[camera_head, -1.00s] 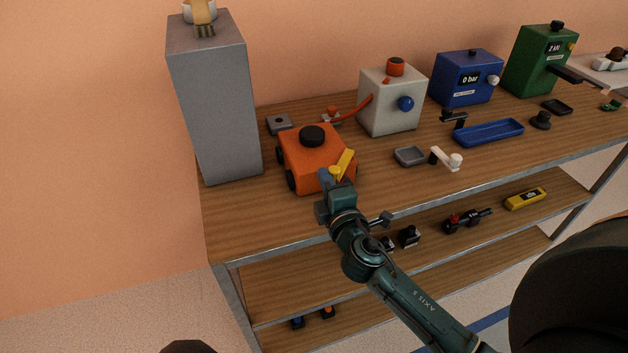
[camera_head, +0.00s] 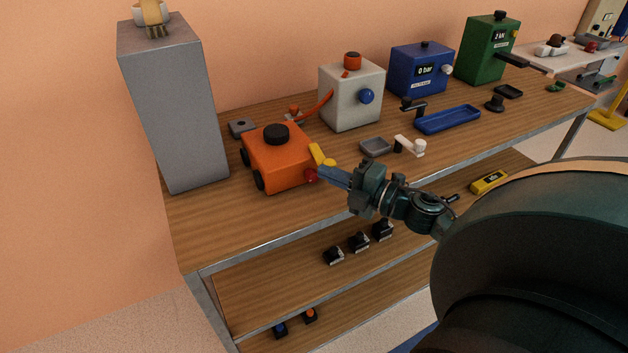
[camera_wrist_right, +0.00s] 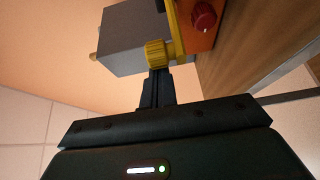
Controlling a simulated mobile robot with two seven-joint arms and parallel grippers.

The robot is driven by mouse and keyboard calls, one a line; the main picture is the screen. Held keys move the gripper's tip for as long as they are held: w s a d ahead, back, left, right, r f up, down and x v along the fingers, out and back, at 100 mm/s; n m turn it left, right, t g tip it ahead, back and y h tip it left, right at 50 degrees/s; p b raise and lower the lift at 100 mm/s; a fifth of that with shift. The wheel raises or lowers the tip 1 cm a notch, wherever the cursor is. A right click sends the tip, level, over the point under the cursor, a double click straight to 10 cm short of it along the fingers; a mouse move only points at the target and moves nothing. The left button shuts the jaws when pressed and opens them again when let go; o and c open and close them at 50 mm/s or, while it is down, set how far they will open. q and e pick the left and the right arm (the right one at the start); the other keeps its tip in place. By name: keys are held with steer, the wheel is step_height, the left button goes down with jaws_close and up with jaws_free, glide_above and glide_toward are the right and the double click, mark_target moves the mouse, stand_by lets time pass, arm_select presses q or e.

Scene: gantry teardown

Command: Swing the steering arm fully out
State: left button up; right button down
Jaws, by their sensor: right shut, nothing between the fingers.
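The orange wheeled unit (camera_head: 275,160) stands on the top shelf of the bench, with a black round cap on top. Its yellow steering arm (camera_head: 318,153) sticks out from the right end and points away from the body, toward the lower right. In the right wrist view the arm (camera_wrist_right: 175,33) ends in a ribbed yellow knob (camera_wrist_right: 155,54). My right gripper (camera_head: 328,176) is shut and empty, its blue fingertips at that knob; in the wrist view the fingers (camera_wrist_right: 155,82) meet its lower edge. A red knob (camera_head: 310,174) shows on the unit's end face. My left gripper is out of view.
A tall grey block (camera_head: 178,105) stands left of the unit. A white box (camera_head: 350,95), a grey dish (camera_head: 375,147) and a white crank (camera_head: 408,145) stand to the right. The wooden top is clear in front of the unit. Several small black parts lie on the shelf below.

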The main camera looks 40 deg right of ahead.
steer(key=shift+s+d+y, duration=0.15)
steer(key=shift+d, duration=0.35)
steer(key=shift+s+d+y, duration=0.15)
steer(key=shift+d, duration=0.3)
